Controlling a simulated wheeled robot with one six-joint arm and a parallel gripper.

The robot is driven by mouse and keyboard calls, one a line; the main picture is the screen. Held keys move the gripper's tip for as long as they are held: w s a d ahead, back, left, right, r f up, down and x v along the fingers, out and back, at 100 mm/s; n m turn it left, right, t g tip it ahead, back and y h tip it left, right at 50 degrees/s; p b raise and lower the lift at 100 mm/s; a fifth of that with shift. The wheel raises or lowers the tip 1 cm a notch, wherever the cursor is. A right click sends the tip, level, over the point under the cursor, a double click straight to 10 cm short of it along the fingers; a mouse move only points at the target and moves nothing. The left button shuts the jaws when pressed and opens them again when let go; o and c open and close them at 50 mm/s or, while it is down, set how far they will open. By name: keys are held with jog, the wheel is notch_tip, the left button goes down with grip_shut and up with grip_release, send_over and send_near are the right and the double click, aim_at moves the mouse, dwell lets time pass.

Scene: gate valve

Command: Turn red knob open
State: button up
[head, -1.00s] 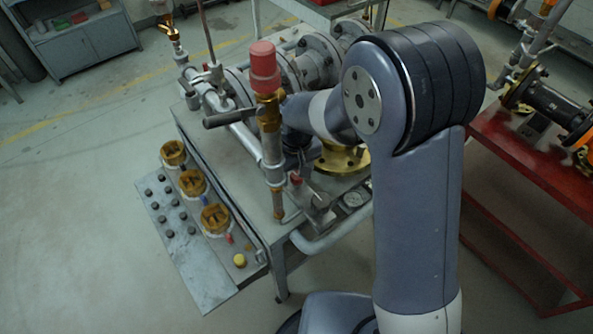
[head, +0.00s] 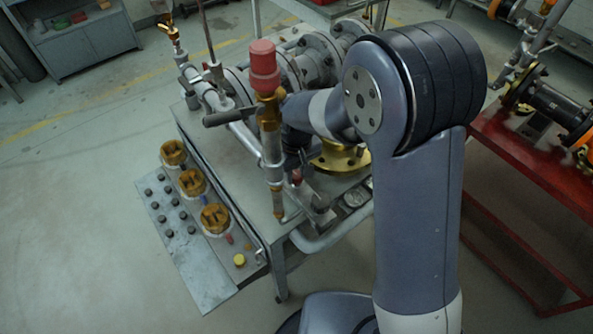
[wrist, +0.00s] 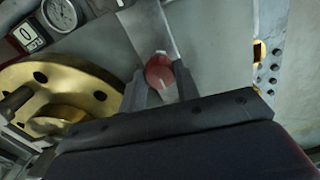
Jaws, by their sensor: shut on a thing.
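A small red knob (wrist: 160,72) shows in the middle of the wrist view, with a pale mark on its face. My gripper (wrist: 160,85) has one dark finger on each side of it and is shut on it. In the head view the red knob (head: 297,176) is a small red spot at the front edge of the bench, behind a vertical pipe. My arm and the pipe hide most of my gripper there.
A vertical pipe with a large red cap (head: 264,66) and a lever handle (head: 228,117) stands close by. A brass flange (wrist: 62,92) and a round gauge (wrist: 60,14) lie left in the wrist view.

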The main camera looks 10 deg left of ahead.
aim_at(296, 174)
jog(key=n, duration=0.3)
jog(key=shift+n+b, duration=0.4)
jog(key=n, duration=0.4)
jog(key=shift+n+b, duration=0.3)
jog(key=n, duration=0.4)
jog(key=shift+n, duration=0.3)
jog(key=shift+n+b, duration=0.4)
jog(key=shift+n, duration=1.7)
jog(key=o, duration=1)
jog(key=shift+c, duration=0.2)
jog(key=shift+r, duration=0.1)
notch_tip(296, 174, up, 11)
jog(key=shift+f, duration=0.2)
